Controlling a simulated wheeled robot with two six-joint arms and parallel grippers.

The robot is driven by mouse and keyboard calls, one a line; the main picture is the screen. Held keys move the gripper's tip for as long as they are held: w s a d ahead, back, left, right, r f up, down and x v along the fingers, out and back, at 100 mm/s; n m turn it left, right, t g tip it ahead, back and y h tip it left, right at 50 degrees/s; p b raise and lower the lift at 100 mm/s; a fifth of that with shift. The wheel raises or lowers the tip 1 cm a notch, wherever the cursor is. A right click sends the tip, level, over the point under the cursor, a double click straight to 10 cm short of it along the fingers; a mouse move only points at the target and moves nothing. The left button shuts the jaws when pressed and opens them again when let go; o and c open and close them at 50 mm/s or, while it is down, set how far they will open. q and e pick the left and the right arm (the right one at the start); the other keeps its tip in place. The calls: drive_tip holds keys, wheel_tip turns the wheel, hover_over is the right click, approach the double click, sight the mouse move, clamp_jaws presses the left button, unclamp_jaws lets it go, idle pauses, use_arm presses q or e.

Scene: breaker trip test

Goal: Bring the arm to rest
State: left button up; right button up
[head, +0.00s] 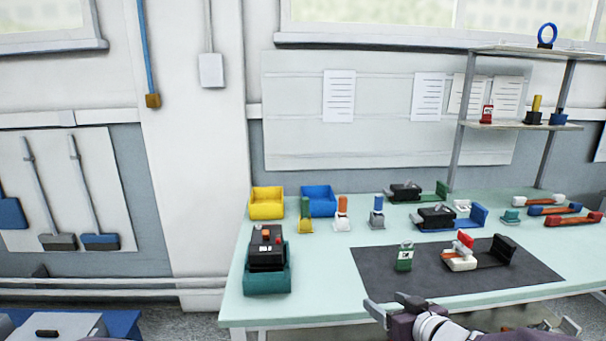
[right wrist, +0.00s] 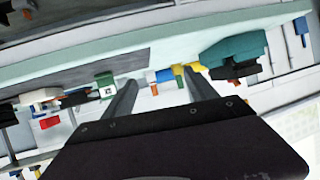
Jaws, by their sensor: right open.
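My right gripper (head: 386,308) is at the bottom of the head view, in front of the bench's front edge and apart from everything on it. In the right wrist view its two fingers (right wrist: 160,82) stand apart with nothing between them. That view shows the bench upside down, with the bench items beyond the fingertips. My left gripper is not in view.
The pale green bench (head: 335,275) bears a dark mat (head: 400,284) with a green padlock-like block (head: 404,257) and a red-handled breaker (head: 461,256). A teal bin (head: 268,283), a yellow bin (head: 267,203) and a blue bin (head: 318,200) stand left. A shelf (head: 530,126) rises at right.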

drive_tip(key=s+a+f+m+g+h, duration=0.1)
drive_tip(key=s+f+m+g+h, duration=0.3)
drive_tip(key=s+f+g, duration=1)
drive_tip(key=s+r+n+t+p, duration=0.1)
drive_tip(key=s+r+p, duration=0.4)
drive_tip(key=r+p, duration=0.9)
drive_tip(key=shift+a+r+t+p, duration=0.15)
drive_tip(key=shift+a+t+p, duration=0.05)
drive_tip(key=shift+t+p, duration=0.7)
